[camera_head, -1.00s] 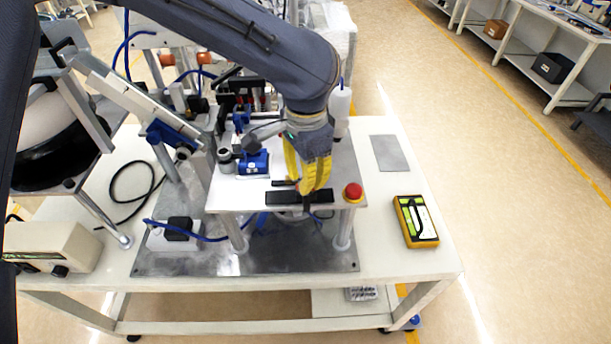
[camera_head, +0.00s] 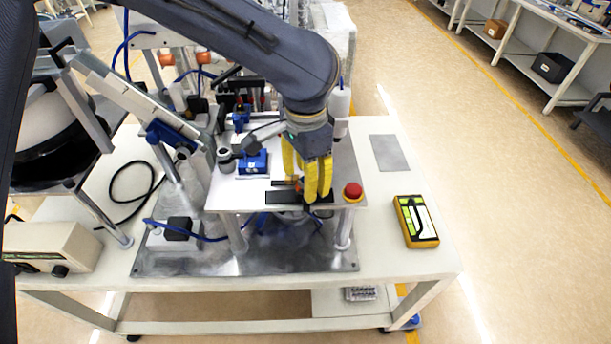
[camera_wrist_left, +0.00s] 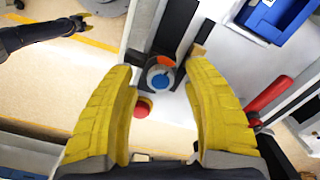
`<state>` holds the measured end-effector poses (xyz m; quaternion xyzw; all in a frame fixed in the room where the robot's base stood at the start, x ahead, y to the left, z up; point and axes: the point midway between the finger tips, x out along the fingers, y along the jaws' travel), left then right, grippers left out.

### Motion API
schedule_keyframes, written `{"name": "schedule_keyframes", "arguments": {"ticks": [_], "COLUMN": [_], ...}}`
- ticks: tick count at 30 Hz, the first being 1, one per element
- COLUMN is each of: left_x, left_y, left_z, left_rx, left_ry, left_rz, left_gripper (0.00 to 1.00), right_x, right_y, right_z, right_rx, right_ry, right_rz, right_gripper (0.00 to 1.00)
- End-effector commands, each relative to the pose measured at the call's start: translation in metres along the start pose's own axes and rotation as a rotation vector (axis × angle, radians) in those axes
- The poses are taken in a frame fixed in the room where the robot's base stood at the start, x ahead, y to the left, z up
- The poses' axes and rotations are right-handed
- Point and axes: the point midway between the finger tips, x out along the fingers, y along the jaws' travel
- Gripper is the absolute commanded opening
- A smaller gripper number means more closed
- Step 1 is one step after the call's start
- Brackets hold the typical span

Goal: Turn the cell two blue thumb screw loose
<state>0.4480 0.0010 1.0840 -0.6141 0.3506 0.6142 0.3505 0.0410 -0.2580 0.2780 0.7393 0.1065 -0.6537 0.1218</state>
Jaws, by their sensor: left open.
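The blue thumb screw (camera_wrist_left: 160,80) shows in the left wrist view as a blue, round face with a grey and orange rim, at the end of a dark rail. My left gripper (camera_wrist_left: 158,76) is open, with one yellow finger on each side of the screw. Contact between fingers and screw cannot be told. In the head view my left gripper (camera_head: 304,180) points down over the front of the raised plate (camera_head: 228,198), and its fingers hide most of the screw there. My right gripper (camera_wrist_left: 80,24) appears small at the upper left of the wrist view; its opening is unclear.
A red button (camera_head: 353,191) stands just right of the gripper, and it also shows in the wrist view (camera_wrist_left: 142,106). A blue block (camera_head: 252,163) sits behind left on the plate. A yellow handheld device (camera_head: 416,221) lies on the table's right, with bare tabletop around it.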

Motion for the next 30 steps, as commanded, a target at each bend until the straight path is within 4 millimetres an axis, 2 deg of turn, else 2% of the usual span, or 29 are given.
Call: {"name": "schedule_keyframes", "arguments": {"ticks": [5, 8, 21, 30], "left_x": [-0.003, -0.012, -0.085, -0.115], "left_y": [0.000, -0.001, -0.001, 0.000], "left_z": [0.000, -0.001, 0.000, 0.000], "left_rx": [-0.001, -0.001, -0.001, -0.001], "left_ry": [0.001, 0.002, 0.002, 0.001], "left_rz": [-0.001, -0.003, -0.002, -0.001], "left_gripper": [0.50, 0.50, 0.50, 0.50], "right_x": [0.000, 0.000, 0.000, 0.000], "right_y": [0.000, -0.001, -0.001, -0.002], "right_z": [0.000, 0.000, -0.001, -0.001], "right_rx": [0.000, 0.000, 0.001, 0.001], "right_ry": [0.000, 0.000, 0.000, 0.001], "right_rz": [0.000, -0.001, -0.001, -0.001], "right_gripper": [0.44, 0.44, 0.44, 0.44]}}
